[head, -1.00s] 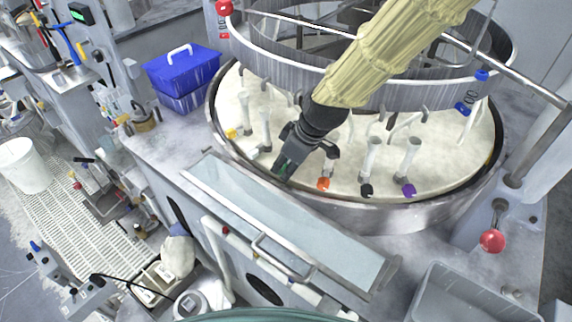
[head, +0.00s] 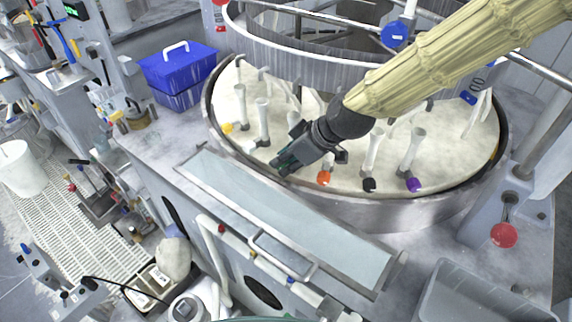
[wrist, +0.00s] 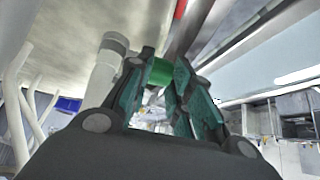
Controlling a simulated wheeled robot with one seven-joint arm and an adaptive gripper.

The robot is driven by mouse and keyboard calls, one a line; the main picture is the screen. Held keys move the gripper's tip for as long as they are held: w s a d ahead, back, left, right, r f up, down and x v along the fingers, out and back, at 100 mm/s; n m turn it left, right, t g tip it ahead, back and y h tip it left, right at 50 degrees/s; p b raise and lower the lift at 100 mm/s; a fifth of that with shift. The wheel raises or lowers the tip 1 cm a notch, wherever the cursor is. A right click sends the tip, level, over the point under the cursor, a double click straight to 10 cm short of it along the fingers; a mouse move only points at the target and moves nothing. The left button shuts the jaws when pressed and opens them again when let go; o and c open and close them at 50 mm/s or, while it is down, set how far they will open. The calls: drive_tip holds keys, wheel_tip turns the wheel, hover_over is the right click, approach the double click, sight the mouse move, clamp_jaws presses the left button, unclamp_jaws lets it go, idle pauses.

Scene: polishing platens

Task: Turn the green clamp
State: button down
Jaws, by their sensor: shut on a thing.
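The green clamp (wrist: 160,72) shows in the wrist view as a short green knob between my fingertips, beside a pale post. My gripper (wrist: 166,70) is shut on it, with one dark green finger on each side. In the head view my gripper (head: 284,164) reaches down to the near rim of the round platen (head: 440,150), between the white and orange clamps. The green clamp is hidden there behind the fingers.
Along the near rim stand posts with yellow (head: 228,127), white (head: 250,147), orange (head: 323,178), black (head: 370,185) and purple (head: 414,185) clamps. A metal ring (head: 300,58) hangs above the platen. A blue box (head: 178,70) stands left.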

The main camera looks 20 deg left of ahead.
idle(0.4)
drive_tip(key=c, duration=1.3)
unclamp_jaws()
drive_tip(key=shift+d, duration=0.1)
drive_tip(key=v, duration=1.2)
drive_tip(key=shift+d+f, duration=0.15)
drive_tip(key=shift+f, duration=0.05)
drive_tip(key=shift+r, duration=0.15)
